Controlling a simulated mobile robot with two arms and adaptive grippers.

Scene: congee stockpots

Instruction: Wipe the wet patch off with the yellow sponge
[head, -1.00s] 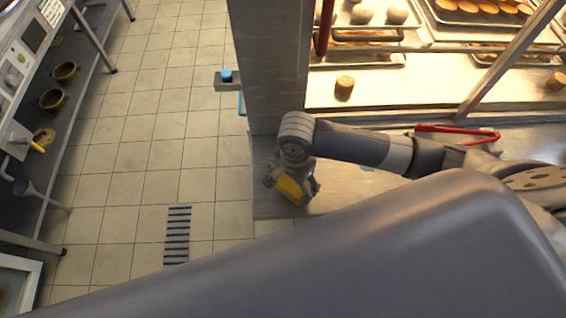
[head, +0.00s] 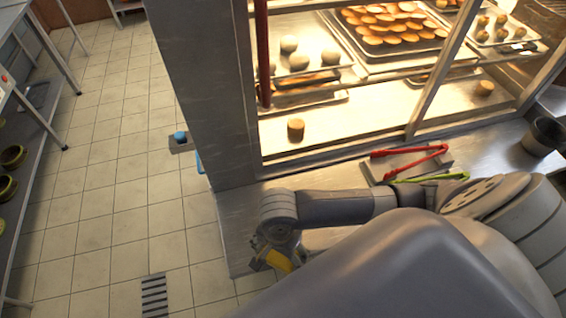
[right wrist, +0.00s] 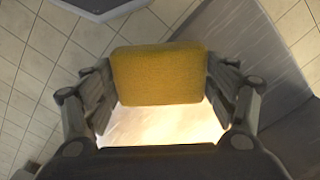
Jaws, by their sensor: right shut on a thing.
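The yellow sponge (right wrist: 160,74) is held between the two fingers of my right gripper (right wrist: 160,95) in the right wrist view. The sponge also shows in the head view (head: 279,260), below my right gripper (head: 277,252), over the left end of the steel counter (head: 236,236). I cannot tell whether the sponge touches the counter. A bright, shiny area of counter shows beyond the sponge in the right wrist view. I cannot make out a wet patch for certain. My left gripper is not in view.
Red tongs (head: 409,152) and green tongs (head: 432,178) lie on the counter at the right, near a dark pot (head: 543,137). A lit display case (head: 360,110) with trays of baked goods stands behind. Tiled floor (head: 120,200) is open at the left, with a drain grate (head: 154,295).

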